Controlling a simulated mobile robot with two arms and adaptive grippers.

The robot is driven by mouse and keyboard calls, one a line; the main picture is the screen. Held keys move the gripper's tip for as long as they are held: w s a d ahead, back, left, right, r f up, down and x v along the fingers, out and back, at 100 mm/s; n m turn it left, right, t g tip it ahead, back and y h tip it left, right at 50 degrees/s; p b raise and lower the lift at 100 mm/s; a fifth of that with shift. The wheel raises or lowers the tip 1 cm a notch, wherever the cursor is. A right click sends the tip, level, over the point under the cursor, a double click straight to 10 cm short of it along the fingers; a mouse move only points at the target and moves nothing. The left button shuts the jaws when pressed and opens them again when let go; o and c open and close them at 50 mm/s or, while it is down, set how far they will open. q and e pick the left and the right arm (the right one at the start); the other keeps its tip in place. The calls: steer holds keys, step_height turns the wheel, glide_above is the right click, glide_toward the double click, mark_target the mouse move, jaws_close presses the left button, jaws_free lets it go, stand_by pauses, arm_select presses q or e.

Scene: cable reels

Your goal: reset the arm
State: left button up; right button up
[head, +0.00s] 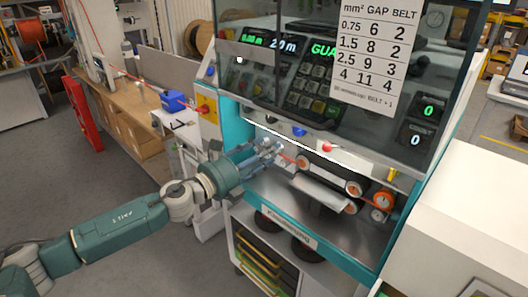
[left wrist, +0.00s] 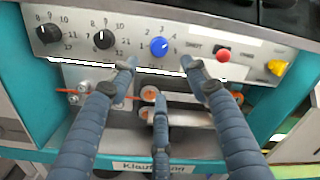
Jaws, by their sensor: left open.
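My left arm reaches in from the left in the head view, and my left gripper (head: 268,154) is at the front opening of the teal cable machine (head: 235,110). In the left wrist view the fingers of the left gripper (left wrist: 158,72) are spread open, with nothing held between them. Their tips are in front of the lower part of the control panel (left wrist: 130,22), near the blue knob (left wrist: 159,46). I cannot tell whether they touch the panel. My right gripper is not in view.
The panel has black knobs (left wrist: 103,39), a red button (left wrist: 222,55) and a yellow knob (left wrist: 277,67). Belt rollers (head: 354,188) and an orange cable (left wrist: 72,90) are below. A wooden bench (head: 115,88) stands left; grey floor is free behind my arm.

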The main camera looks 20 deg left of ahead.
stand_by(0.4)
arm_select(q)
steer(key=a+f+n+g+y+b, duration=0.1)
steer(key=a+f+n+y, duration=0.3)
steer(key=f, duration=0.8)
steer(key=a+f+n+g+y+b, duration=0.1)
steer(key=a+f+n, duration=0.4)
steer(key=f, duration=0.7)
steer(key=s+f+n+g+y+b, duration=0.15)
steer(key=s+f+n, duration=0.35)
steer(key=f, duration=0.6)
steer(key=s+f+n+g, duration=0.3)
steer(key=s+f, duration=0.5)
steer(key=f, duration=0.3)
steer(key=s+f+n+g+y+b, duration=0.15)
steer(key=s+f+n, duration=0.35)
steer(key=f, duration=0.6)
steer(key=s+d+f+n+g, duration=0.2)
steer(key=s+d+f, duration=0.2)
steer(key=s, duration=0.9)
steer(key=s+d+f+n+g, duration=0.3)
steer(key=s+f, duration=0.6)
steer(key=s, duration=0.4)
steer(key=s+d+f+n+g+h, duration=0.1)
steer(key=s+d+f, duration=0.4)
steer(key=s, duration=0.9)
step_height(320, 180, down, 2)
steer(key=shift+d+f+n+g+b, duration=0.1)
steer(key=shift+d+n+g+b, duration=0.35)
steer(key=shift+n+g, duration=0.5)
